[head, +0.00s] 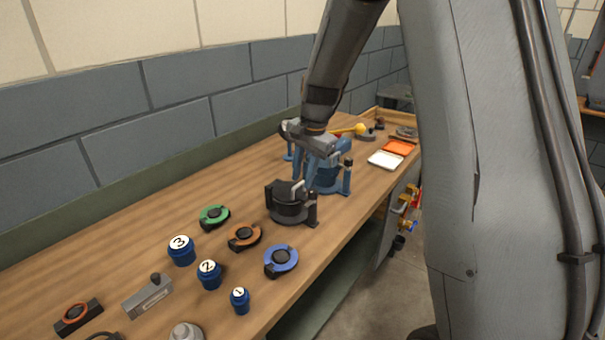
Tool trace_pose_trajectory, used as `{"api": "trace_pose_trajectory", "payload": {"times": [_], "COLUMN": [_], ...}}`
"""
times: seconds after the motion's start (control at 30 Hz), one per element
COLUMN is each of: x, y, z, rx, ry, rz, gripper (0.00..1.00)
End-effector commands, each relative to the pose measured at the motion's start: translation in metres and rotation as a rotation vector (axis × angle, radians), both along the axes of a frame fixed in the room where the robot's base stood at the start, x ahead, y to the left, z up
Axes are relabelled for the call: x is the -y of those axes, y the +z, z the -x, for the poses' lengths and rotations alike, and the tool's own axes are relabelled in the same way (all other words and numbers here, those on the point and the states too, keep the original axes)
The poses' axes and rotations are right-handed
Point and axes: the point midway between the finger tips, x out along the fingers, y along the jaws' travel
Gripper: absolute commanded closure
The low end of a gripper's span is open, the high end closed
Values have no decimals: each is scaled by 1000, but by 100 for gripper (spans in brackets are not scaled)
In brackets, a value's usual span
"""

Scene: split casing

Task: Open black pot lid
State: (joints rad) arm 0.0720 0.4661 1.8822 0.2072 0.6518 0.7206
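The black pot (288,212) stands upright on the wooden bench, just left of a blue pot. Its black lid (287,194) appears seated on top, with a light grey handle (297,188) standing up from it. Dark posts rise at the pot's sides. My gripper (321,152) points down above the blue pot (328,180), behind and to the right of the black pot, and seems apart from the black lid. Its fingertips blend with the blue parts behind them, so I cannot tell whether they are open or touching anything.
Green (214,216), orange (244,236) and blue (280,261) ring-shaped parts lie in front. Numbered blue caps (181,251) stand further left. White (385,160) and orange (398,147) trays lie at the right. A block wall runs behind the bench.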

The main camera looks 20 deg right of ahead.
Motion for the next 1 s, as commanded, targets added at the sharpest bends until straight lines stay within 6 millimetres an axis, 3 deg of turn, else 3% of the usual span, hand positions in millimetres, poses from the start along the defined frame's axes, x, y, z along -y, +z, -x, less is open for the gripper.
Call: {"api": "trace_pose_trajectory", "payload": {"times": [0.2,0.37,0.4,1.0], "x": [0,0,0,0], "y": [-1,-1,-1,0], "z": [0,0,0,0], "rx": [0,0,0,-1], "ry": [1,1,1,1], "rz": [0,0,0,1], "gripper": [74,99,100,100]}}
